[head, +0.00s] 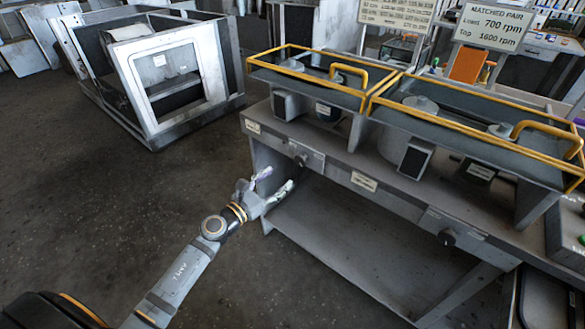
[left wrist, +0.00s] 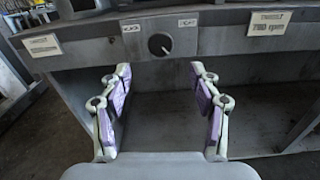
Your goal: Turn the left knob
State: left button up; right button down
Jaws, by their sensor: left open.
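The left knob (head: 301,160) is a small dark round knob on a grey plate at the left of the bench's front edge. In the left wrist view the knob (left wrist: 159,44) is upper middle, with a pale pointer line set at a slant. My left gripper (head: 277,181) is just left of and below the knob in the head view, apart from it. Its two purple-padded fingers (left wrist: 160,88) are spread wide with nothing between them. A second dark knob (head: 447,237) sits farther right on the same front edge. My right gripper is not in view.
The grey workbench (head: 365,182) carries two yellow-railed units (head: 314,77) with motors under them. An open shelf (head: 345,245) lies below the front edge. A sign (head: 494,26) reads 700 rpm and 1600 rpm. A white-framed housing (head: 160,70) stands back left. The floor at left is clear.

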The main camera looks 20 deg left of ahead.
aim_at(299, 161)
pick_arm(q)
jog(key=p+x, duration=0.1)
jog(key=x, duration=0.9)
jog(key=shift+w+d, duration=0.1)
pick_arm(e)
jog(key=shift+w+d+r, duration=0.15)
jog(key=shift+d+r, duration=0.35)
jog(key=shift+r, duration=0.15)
pick_arm(q)
jog(key=shift+c, duration=0.3)
jog(key=c, duration=1.1)
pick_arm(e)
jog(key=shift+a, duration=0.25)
